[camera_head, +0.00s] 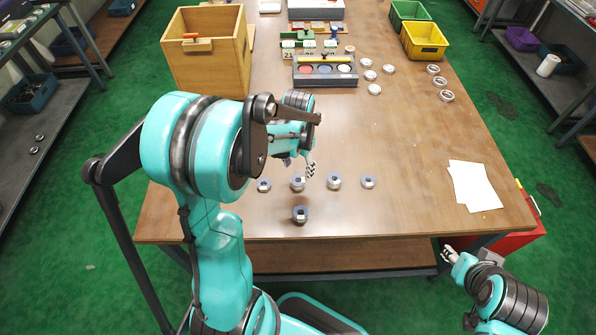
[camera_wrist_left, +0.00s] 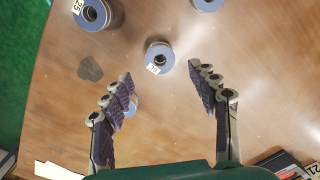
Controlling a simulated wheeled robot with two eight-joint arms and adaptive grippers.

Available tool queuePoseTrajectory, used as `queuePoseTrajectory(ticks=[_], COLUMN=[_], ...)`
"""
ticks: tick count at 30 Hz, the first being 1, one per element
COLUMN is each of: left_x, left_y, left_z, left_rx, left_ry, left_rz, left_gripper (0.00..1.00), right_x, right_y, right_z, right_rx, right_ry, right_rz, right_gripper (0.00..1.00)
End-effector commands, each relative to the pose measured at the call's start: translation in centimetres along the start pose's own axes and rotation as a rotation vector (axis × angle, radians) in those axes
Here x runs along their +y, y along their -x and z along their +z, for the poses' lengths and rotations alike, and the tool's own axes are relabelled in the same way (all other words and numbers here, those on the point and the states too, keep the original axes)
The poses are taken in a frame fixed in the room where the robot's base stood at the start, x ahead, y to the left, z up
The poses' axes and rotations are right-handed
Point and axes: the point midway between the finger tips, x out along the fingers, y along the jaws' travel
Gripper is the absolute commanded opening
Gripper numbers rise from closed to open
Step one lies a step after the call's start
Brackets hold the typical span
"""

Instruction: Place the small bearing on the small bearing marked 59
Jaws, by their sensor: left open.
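Several small bearings, steel rings with blue-grey tops, stand near the table's front edge. Four form a row, including a left one (camera_head: 264,185), a third one (camera_head: 334,181) and a right one (camera_head: 368,181); another (camera_head: 301,214) sits in front. My left gripper (camera_head: 309,170) hangs above the row, open and empty. A bearing tagged 25 (camera_wrist_left: 93,14) is at upper left. Another bearing is partly hidden behind the left finger. My right gripper (camera_head: 449,254) is beyond the table's front edge.
A wooden box (camera_head: 207,75) stands back left. A tray with coloured discs (camera_head: 325,81) and larger rings (camera_head: 437,82) lie farther back. Green (camera_head: 410,12) and yellow (camera_head: 424,52) bins stand back right. White papers (camera_head: 474,186) lie at right. The mid-table is mostly clear.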

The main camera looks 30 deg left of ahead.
Motion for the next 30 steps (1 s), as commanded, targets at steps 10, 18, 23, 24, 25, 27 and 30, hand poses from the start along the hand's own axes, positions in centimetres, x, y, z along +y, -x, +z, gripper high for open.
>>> queuePoseTrajectory(ticks=[10, 18, 23, 24, 25, 27, 30], left_x=[0.0, 2.6, 6.0, 6.8, 7.5, 8.8, 10.2], left_y=[6.0, 9.4, 12.3, 12.9, 13.2, 13.8, 14.2], left_z=[0.0, 1.5, 3.9, 4.6, 5.1, 6.2, 7.6], left_rx=[0.0, 0.097, 0.254, 0.296, 0.327, 0.398, 0.488], left_ry=[0.0, 0.021, 0.057, 0.067, 0.073, 0.09, 0.111], left_rz=[0.0, -0.033, -0.065, -0.069, -0.071, -0.071, -0.066], left_gripper=[0.6, 0.6, 0.6, 0.6, 0.6, 0.6, 0.6], right_x=[0.0, 0.0, 0.0, 0.0, 0.0, 0.0, 0.0], right_y=[1.8, 1.8, 1.8, 1.8, 1.8, 1.8, 1.8], right_z=[-1.3, -1.3, -1.3, -1.3, -1.3, -1.3, -1.3], right_rx=[0.0, 0.0, 0.0, 0.0, 0.0, 0.0, 0.0], right_ry=[0.0, 0.0, 0.0, 0.0, 0.0, 0.0, 0.0], right_rz=[0.0, 0.0, 0.0, 0.0, 0.0, 0.0, 0.0], right_gripper=[0.4, 0.4, 0.4, 0.4, 0.4, 0.4, 0.4])
